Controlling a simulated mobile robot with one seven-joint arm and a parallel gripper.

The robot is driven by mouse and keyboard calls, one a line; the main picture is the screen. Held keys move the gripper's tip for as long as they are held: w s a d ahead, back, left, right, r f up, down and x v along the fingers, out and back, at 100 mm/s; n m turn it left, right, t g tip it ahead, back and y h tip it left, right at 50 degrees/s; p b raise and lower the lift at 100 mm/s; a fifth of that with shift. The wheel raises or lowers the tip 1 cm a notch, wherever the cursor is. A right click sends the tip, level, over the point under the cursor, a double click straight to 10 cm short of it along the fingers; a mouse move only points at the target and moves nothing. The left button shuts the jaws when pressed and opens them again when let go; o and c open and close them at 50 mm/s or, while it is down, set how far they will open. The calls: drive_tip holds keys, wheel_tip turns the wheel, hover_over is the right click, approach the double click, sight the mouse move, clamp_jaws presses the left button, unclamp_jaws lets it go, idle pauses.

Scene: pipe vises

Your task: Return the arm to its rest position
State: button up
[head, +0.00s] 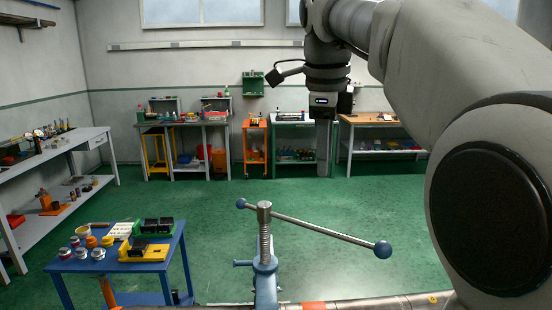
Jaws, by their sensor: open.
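My arm reaches in from the right side of the head view. My gripper (323,148) hangs at its end in the upper middle, pointing down. It is open, seen nearly edge-on, with nothing visible between the fingers. A blue pipe vise (265,281) stands at the bottom middle, with an upright screw and a long tilted handle bar (320,229) ending in blue balls. A pipe (365,306) runs along the bottom edge by the vise. In the picture the gripper is above the vise handle and apart from it.
A blue table (165,268) at lower left holds jars and yellow and black tools. A grey workbench (55,153) lines the left wall. Several benches, including a wood-topped one (372,120), and an orange cart (255,145) stand at the back wall. Green floor (200,205) between is clear.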

drive_tip(key=s+d+f+n+t, duration=0.2)
drive_tip(key=s+f+n+t, duration=0.1)
drive_tip(key=s+f+n, duration=1.6)
drive_tip(key=shift+s+d+n+y, duration=0.35)
drive_tip(key=shift+s+n, duration=0.55)
drive_tip(key=shift+n, duration=0.8)
drive_tip(key=shift+f, duration=0.1)
